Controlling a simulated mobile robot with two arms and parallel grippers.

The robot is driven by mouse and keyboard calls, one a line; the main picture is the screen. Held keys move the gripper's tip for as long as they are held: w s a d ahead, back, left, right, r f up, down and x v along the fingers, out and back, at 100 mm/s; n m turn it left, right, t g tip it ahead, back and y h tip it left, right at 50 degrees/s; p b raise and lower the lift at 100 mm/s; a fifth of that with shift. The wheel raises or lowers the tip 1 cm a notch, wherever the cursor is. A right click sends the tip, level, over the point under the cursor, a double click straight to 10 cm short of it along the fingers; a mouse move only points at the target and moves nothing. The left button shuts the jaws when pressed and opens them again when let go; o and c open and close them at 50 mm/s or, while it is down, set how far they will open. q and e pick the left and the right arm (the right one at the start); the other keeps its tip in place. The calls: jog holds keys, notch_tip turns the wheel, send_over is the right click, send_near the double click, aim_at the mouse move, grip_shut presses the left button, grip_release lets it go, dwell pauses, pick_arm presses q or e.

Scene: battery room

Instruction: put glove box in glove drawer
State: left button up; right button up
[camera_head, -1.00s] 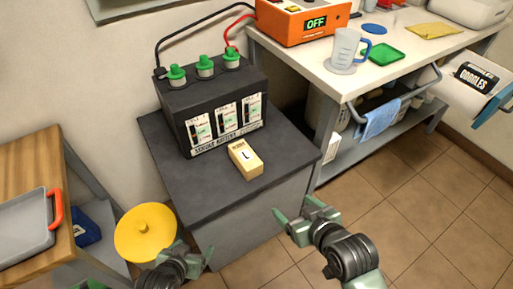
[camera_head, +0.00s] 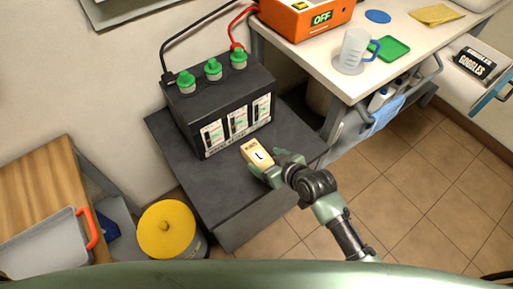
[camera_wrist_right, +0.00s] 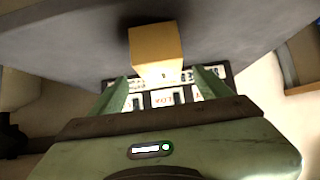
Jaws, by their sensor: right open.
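The glove box is a small tan carton (camera_head: 257,155) marked "L". It lies on the dark grey cabinet top in front of the black battery. My right gripper (camera_head: 269,168) is at the box's near end with its fingers open. In the right wrist view the box (camera_wrist_right: 155,48) is ahead, between the lines of the two green fingers (camera_wrist_right: 161,82); contact cannot be told. A pulled-out drawer (camera_head: 486,62) at the far right reads "GOGGLES"; no drawer marked for gloves can be made out. My left gripper is out of view.
The black battery (camera_head: 222,105) with green caps and cables stands behind the box. A white bench (camera_head: 325,58) at right holds an orange charger (camera_head: 305,18) and a jug (camera_head: 352,48). A yellow bin (camera_head: 167,228) and a wooden table (camera_head: 40,185) are at left.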

aim_at(258, 154)
jog(key=b+x, duration=0.1)
jog(key=x, duration=0.7)
jog(key=shift+w+a+r, duration=0.15)
jog(key=shift+r, duration=0.05)
grip_shut()
jog(key=shift+r, duration=0.15)
